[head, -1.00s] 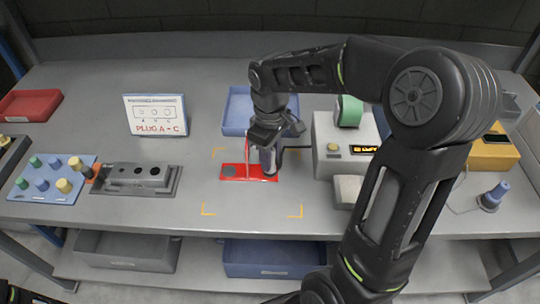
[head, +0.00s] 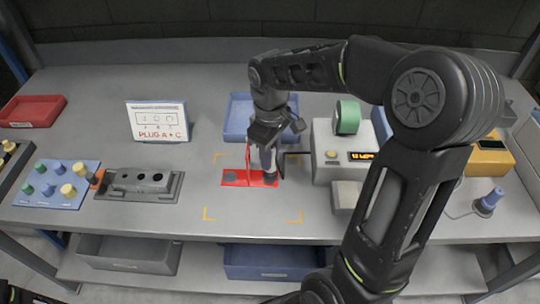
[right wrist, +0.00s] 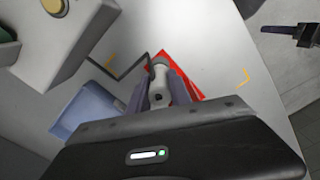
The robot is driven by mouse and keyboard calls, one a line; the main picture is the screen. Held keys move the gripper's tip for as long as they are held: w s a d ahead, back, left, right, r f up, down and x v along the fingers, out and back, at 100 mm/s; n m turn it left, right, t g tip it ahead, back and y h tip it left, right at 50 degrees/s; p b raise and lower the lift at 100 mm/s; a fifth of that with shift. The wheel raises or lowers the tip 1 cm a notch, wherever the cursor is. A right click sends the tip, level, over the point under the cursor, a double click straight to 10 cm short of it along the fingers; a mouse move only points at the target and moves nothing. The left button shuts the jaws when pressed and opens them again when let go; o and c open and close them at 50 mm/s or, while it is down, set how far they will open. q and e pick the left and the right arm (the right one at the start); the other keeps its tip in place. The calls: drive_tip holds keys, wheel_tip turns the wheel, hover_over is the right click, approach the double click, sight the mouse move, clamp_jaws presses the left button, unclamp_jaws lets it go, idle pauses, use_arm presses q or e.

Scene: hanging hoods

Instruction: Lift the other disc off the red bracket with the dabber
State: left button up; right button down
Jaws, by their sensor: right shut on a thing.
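The red bracket (head: 250,178) lies flat on the bench inside the yellow corner marks, and it also shows in the right wrist view (right wrist: 182,66). A grey disc (head: 230,177) rests on its left part. My right gripper (head: 268,148) is above the bracket's right part, shut on the dabber (right wrist: 158,82), whose shaft points down. The dabber's lower end (head: 269,177) is at the bracket's right part; I cannot tell whether it touches. Any disc under it is hidden.
A grey machine (head: 335,155) with a green roll stands right of the bracket, close to my right arm. A blue tray (head: 240,112) is behind it. A plug block (head: 140,183), blue peg board (head: 55,185) and sign (head: 158,122) stand left. Bench in front is clear.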

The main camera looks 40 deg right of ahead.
drive_tip(key=shift+r+p, duration=1.3)
drive_tip(key=shift+r, duration=0.7)
